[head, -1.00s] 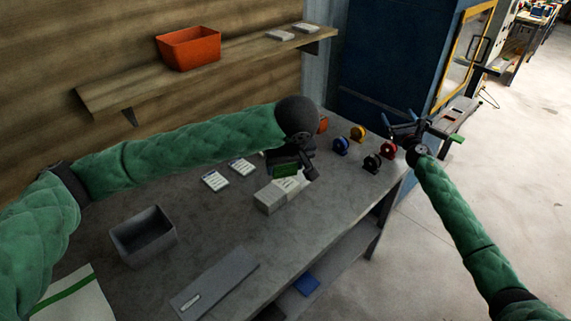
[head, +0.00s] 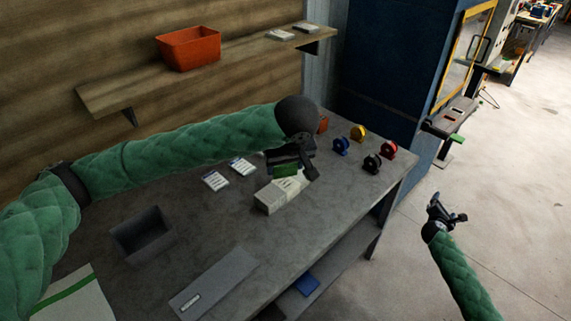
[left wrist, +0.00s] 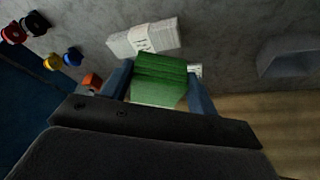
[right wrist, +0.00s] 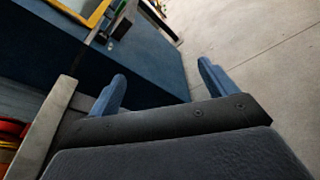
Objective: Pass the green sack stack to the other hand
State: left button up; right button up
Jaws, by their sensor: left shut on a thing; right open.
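The green sack stack (head: 286,170) is in my left gripper (head: 292,163), above the table's far part in the head view. In the left wrist view, the green stack (left wrist: 158,78) sits between the two blue fingers, which are shut on it. My right gripper (head: 449,208) is open and empty, off to the right of the table over bare floor. In the right wrist view, its two fingers (right wrist: 162,72) stand wide apart with nothing between them.
A pale bundle (head: 272,200) lies on the table (head: 235,225) just below the green stack. Tape rolls (head: 372,163) stand at the table's far right. A grey bin (head: 142,236) and a flat grey panel (head: 213,284) are nearer. The blue cabinet (head: 395,80) stands behind.

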jog(key=s+a+f+m+g+y, duration=0.5)
jog(key=s+a+f+m, duration=0.5)
jog(key=s+a+f, duration=1.2)
jog(key=s+a+f+m+g+y, duration=0.2)
jog(key=s+a+m+y, duration=0.1)
jog(key=s+a, duration=0.7)
jog(key=s+a+f+m+g+y, duration=0.2)
jog(key=s+a+m, duration=0.3)
jog(key=s+a, duration=0.6)
jog(key=a+y, duration=0.1)
jog(key=a, duration=0.7)
jog(key=shift+s+f+m+g, duration=0.15)
jog(key=shift+s+m+g, duration=0.05)
jog(key=shift+m+g, duration=0.2)
